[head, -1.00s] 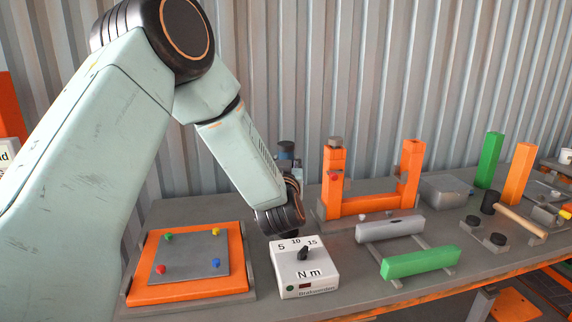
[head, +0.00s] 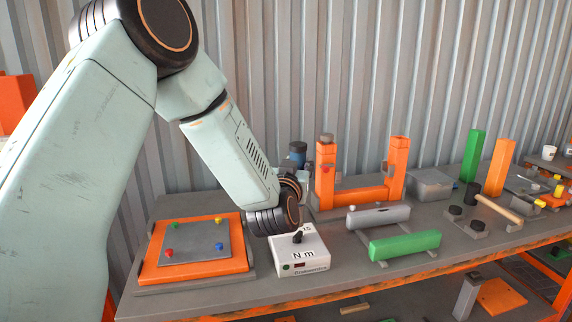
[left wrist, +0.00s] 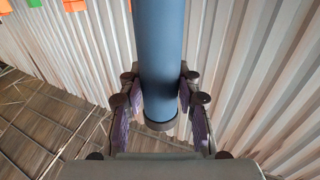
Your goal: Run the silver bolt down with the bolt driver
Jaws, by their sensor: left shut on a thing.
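My left gripper (head: 303,182) is mostly hidden behind its own wrist in the head view. In the left wrist view the gripper (left wrist: 158,98) is shut on a thick blue cylinder with a dark end ring, which looks like the bolt driver (left wrist: 158,50). The driver's blue body (head: 297,152) shows upright beside the orange frame (head: 357,196) in the head view. Its lower end is hidden. A small pale piece (head: 352,208) by the grey beam may be the silver bolt, but it is too small to tell. My right gripper is not in view.
A white torque box (head: 305,267) with a black knob stands below my left wrist. An orange tray (head: 160,268) holds a grey plate with coloured bolts at left. A grey beam (head: 378,217) and green beam (head: 405,246) lie right of the box. Corrugated wall stands close behind.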

